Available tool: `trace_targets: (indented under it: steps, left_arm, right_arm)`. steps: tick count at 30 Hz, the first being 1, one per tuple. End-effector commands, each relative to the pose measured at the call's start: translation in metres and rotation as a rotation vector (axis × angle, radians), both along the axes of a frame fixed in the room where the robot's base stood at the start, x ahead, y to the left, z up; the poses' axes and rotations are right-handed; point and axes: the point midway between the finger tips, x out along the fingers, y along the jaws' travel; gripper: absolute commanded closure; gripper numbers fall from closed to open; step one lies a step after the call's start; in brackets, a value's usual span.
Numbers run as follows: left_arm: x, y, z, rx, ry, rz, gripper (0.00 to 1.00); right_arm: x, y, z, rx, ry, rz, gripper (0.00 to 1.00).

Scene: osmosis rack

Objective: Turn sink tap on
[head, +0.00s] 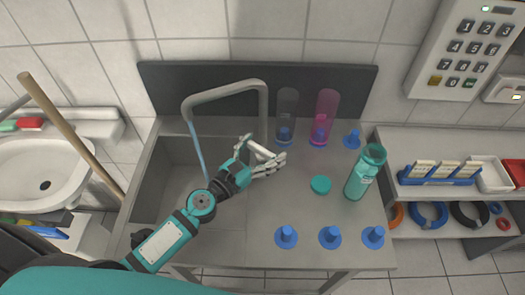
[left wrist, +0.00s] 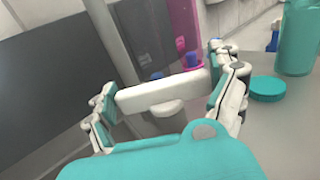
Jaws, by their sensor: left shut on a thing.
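The sink tap (head: 228,92) is a grey arched pipe at the back of the steel sink (head: 165,165). A thin light-blue stream (head: 198,155) falls from its spout into the basin. The tap's white bar handle (head: 262,150) is beside the foot of the pipe. My left gripper (head: 264,163) is shut on this handle. In the left wrist view the handle (left wrist: 165,92) lies crosswise between the two fingers of my left gripper (left wrist: 166,98). The handle's base is partly hidden behind the bar. My right gripper is not in view.
Clear and pink tubes (head: 326,110) stand on blue stoppers behind the handle. A teal bottle (head: 361,180) and its lid (head: 320,184) are right of my gripper. Several blue stoppers (head: 330,237) line the front edge. A shelf (head: 400,140) and keypad (head: 466,50) are at right.

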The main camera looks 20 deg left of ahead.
Motion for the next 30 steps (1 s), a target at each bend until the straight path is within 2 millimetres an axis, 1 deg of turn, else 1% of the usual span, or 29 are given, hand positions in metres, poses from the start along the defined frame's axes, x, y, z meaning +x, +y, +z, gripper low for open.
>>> trace_targets:
  steps: [3, 17, 18, 19, 27, 30]
  left_arm:
    - [-0.0002, 0.0012, -0.0024, 0.001, 0.003, -0.019, 0.40]
    - [-0.0005, 0.0009, -0.0020, 0.002, 0.004, -0.030, 0.40]
    - [-0.0005, 0.0009, -0.0020, 0.002, 0.004, -0.030, 0.03]
    - [-0.0005, 0.0009, -0.0020, 0.002, 0.004, -0.030, 0.00]
    - [-0.0005, 0.0009, -0.0010, 0.001, 0.002, -0.030, 0.00]
    - [-0.0047, 0.0026, -0.0013, -0.002, 0.004, -0.029, 0.00]
  right_arm:
    - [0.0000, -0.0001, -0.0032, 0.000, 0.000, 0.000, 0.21]
    - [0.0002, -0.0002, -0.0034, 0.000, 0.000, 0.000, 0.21]
    - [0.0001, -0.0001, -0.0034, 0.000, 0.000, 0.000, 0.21]
    - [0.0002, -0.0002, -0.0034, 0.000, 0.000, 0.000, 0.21]
    - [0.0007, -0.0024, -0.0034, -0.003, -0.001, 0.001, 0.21]
    - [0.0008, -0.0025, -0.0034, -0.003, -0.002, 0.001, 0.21]
